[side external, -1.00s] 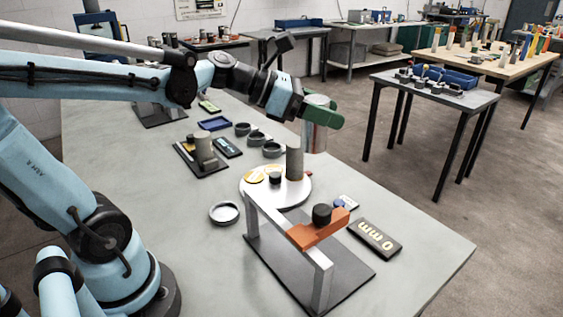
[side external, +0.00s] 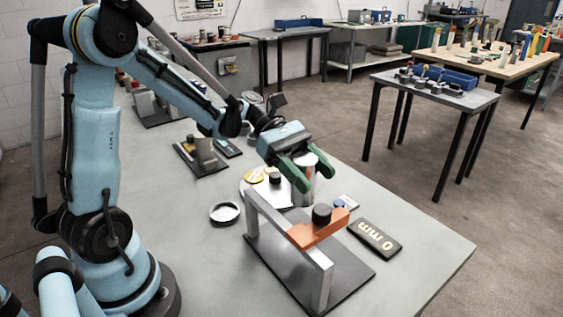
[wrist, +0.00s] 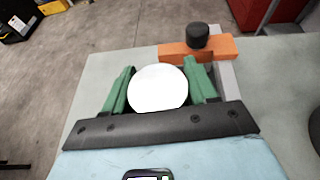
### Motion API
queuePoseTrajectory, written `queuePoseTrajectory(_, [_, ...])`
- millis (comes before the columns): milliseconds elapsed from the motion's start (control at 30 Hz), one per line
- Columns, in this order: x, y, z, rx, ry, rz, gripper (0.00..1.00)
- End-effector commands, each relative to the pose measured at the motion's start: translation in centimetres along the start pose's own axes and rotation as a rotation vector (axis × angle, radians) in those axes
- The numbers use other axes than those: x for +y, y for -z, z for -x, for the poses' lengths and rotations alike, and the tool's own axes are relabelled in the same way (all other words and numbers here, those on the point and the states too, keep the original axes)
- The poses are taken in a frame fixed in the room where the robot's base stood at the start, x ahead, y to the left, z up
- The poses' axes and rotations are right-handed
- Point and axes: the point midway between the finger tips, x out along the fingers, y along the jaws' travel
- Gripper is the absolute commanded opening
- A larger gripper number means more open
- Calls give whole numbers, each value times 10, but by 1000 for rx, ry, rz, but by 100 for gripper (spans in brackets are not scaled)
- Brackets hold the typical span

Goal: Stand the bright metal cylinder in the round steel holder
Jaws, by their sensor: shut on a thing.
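My gripper (side external: 312,178) has green fingers and is shut on the bright metal cylinder (side external: 307,162), above the white round plate (side external: 252,190). In the wrist view the cylinder's round white end (wrist: 158,88) shows between both fingers (wrist: 160,88). Its lower part is partly hidden by the fingers in the side view. A shallow round steel ring (side external: 224,213), apparently the holder, lies on the bench left of the grey frame. It looks empty and is apart from my gripper.
A grey metal frame (side external: 318,278) with an orange bar (side external: 318,232) and black knob (side external: 321,214) stands close in front of my gripper. A dark lettered block (side external: 374,238) lies to its right. The bench's front right is clear.

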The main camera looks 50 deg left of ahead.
Motion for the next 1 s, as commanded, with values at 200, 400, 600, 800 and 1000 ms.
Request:
queuePoseTrajectory(200, [0, 0, 0, -1, -1, 0, 0])
queuePoseTrajectory(400, [1, 14, -6, -1, -1, 0, 0])
queuePoseTrajectory(600, [1, 41, -17, -1, -2, 1, 0])
queuePoseTrajectory(800, [1, 54, -22, -1, -2, 1, 0])
queuePoseTrajectory(1000, [0, 71, -29, -1, -2, 1, 0])
